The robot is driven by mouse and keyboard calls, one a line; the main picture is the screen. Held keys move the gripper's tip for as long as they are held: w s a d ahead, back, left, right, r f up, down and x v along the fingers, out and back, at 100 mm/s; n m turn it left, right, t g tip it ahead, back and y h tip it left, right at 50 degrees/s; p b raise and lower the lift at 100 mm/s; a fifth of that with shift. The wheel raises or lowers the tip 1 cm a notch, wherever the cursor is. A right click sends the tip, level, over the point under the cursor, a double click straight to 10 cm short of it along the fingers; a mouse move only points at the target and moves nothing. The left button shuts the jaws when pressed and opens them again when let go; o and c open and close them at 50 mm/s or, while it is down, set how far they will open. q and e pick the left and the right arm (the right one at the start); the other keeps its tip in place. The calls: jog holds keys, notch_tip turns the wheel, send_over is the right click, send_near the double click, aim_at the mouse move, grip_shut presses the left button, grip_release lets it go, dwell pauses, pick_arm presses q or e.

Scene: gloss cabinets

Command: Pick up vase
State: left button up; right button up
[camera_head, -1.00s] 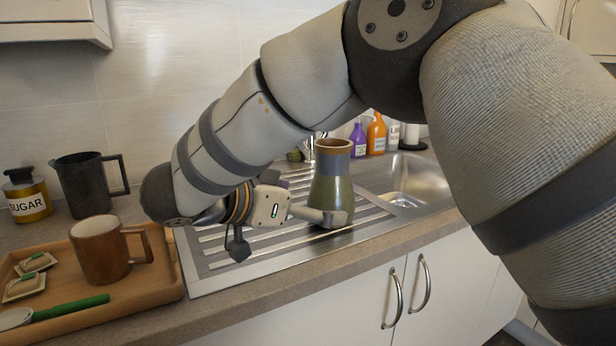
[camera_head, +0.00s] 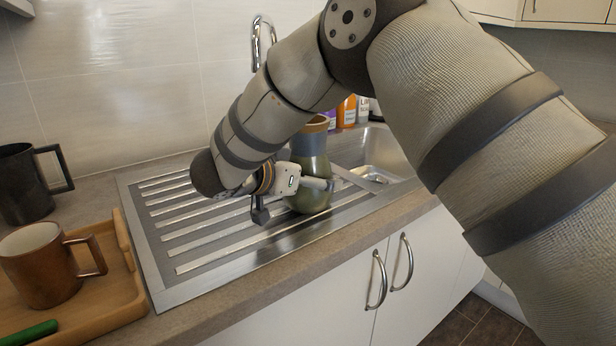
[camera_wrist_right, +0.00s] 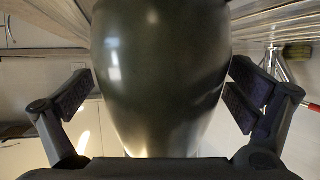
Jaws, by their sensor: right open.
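The vase (camera_head: 311,172) is green with a brown rim and stands upright on the metal drainboard beside the sink. In the head view my right arm partly covers it. My right gripper (camera_head: 318,184) is at the vase's body. In the right wrist view the vase (camera_wrist_right: 160,75) fills the middle, and my right gripper (camera_wrist_right: 160,90) is open with one finger on each side of it. Gaps show between the fingers and the vase. My left gripper does not show.
A wooden tray (camera_head: 133,250) with a brown mug (camera_head: 42,264) lies at the left, with a dark pitcher (camera_head: 22,185) behind. Bottles (camera_head: 347,112) and the sink basin (camera_head: 375,160) are right of the vase. A faucet (camera_head: 257,40) rises behind my arm.

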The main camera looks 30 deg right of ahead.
jog(key=c, duration=1.9)
jog(key=shift+r, duration=0.1)
